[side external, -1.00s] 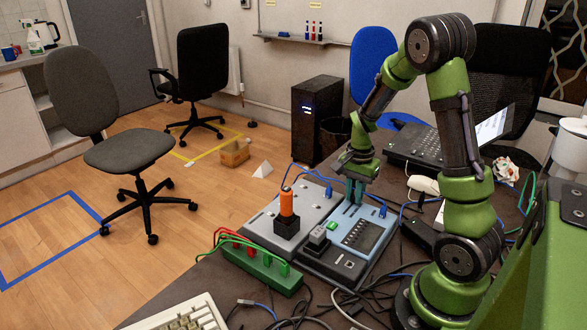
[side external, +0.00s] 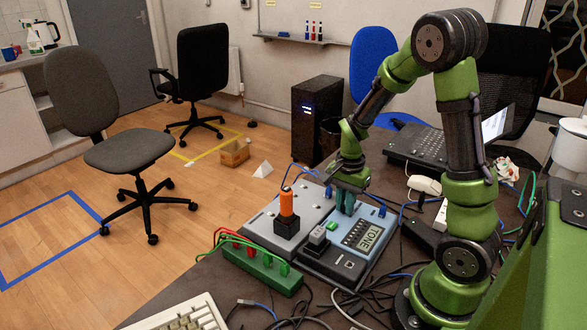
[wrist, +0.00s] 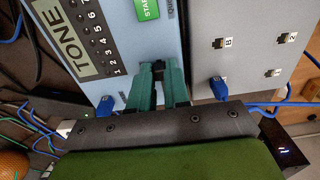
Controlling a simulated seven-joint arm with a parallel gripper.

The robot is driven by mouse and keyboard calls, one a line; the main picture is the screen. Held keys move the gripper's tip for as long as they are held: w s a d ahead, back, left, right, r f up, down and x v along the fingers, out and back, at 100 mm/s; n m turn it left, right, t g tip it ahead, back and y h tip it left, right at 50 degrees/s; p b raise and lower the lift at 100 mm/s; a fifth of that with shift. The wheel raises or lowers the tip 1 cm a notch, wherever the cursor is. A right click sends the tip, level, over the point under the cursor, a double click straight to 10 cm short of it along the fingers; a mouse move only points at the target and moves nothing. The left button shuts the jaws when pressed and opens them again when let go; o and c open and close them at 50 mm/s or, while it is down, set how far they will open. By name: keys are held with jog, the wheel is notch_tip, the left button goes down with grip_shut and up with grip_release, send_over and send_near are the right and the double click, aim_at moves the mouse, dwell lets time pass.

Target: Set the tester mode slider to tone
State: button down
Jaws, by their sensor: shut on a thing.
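The tester (side external: 335,262) is a light blue and dark box on the table, and its display (side external: 369,236) reads TONE. In the wrist view the display (wrist: 67,38) also reads TONE. My gripper (side external: 345,208) reaches down to the far end of the tester's blue face. In the wrist view its green fingers (wrist: 158,72) are shut on the small dark slider knob (wrist: 158,67). Most of the slider and its track are hidden between and under the fingers.
A grey panel (side external: 305,207) with ports stands left of the tester, with an orange-handled tool (side external: 287,204) in a black block. A green terminal block (side external: 262,270) lies in front. Blue cables plug in near the gripper, and loose cables lie to the right.

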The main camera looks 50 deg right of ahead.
jog(key=c, duration=1.1)
grip_release()
jog(key=shift+a, duration=0.1)
jog(key=shift+r, duration=0.1)
notch_tip(320, 180, up, 17)
jog(key=shift+f, duration=0.15)
jog(key=s+a+n+t, duration=0.1)
jog(key=a+n+t, duration=0.1)
jog(key=a+n, duration=0.2)
jog(key=s+a+r+n+t+y, duration=0.1)
jog(key=s+a+n+t, duration=0.1)
jog(key=a+n, duration=0.3)
jog(key=s+a+r+n+t+y, duration=0.1)
jog(key=s+a+n+t, duration=0.1)
jog(key=a+n, duration=0.3)
jog(key=shift+a+r+t, duration=0.15)
jog(key=shift+a+t, duration=0.15)
jog(key=shift+a, duration=0.65)
jog(key=shift+a+r+t, duration=0.1)
jog(key=shift+a+t, duration=0.2)
jog(key=shift+a, duration=0.65)
